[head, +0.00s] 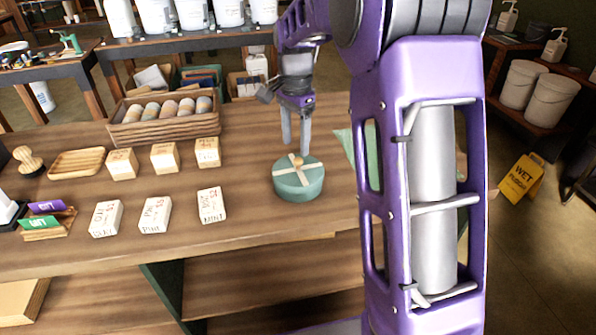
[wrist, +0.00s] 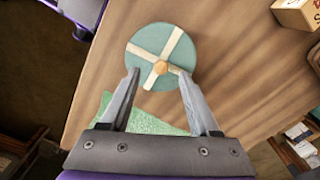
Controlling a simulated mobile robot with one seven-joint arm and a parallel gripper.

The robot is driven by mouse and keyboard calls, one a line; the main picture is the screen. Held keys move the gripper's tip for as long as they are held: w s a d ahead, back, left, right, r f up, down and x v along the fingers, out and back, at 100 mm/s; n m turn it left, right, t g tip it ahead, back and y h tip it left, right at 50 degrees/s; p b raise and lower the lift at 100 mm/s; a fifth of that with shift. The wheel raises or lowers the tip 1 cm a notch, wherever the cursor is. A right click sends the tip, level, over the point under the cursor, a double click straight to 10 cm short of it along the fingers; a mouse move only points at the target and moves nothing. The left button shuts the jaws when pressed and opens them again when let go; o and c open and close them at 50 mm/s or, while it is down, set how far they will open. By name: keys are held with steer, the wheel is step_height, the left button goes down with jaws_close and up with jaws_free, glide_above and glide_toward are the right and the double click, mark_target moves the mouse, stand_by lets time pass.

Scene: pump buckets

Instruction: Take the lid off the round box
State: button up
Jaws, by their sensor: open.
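The round box (head: 299,184) is green and stands upright on the wooden table near its front right part. Its lid (head: 287,168) is on it, with a cream ribbon cross and a small tan knob (head: 298,160) at the centre. In the wrist view the lid (wrist: 145,42) shows from above, with the knob (wrist: 160,68) just beyond and between the fingertips. My gripper (head: 295,150) is open and empty, pointing down above the back of the lid. In the wrist view my gripper (wrist: 159,74) has its fingers spread wide. I cannot tell whether a fingertip touches the lid.
Small labelled blocks (head: 212,205) stand in rows to the left of the box. A wooden crate (head: 167,122) of rolls sits behind them. A green cloth (head: 345,143) lies behind my arm at the table's right. Bare tabletop lies between blocks and box.

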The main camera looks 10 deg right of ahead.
mark_target(298, 160)
steer(key=f, duration=0.4)
steer(key=shift+w+d+f, duration=0.2)
steer(key=shift+w+d, duration=0.1)
steer(key=shift+d, duration=0.1)
steer(key=shift+f, duration=0.45)
jaws_close()
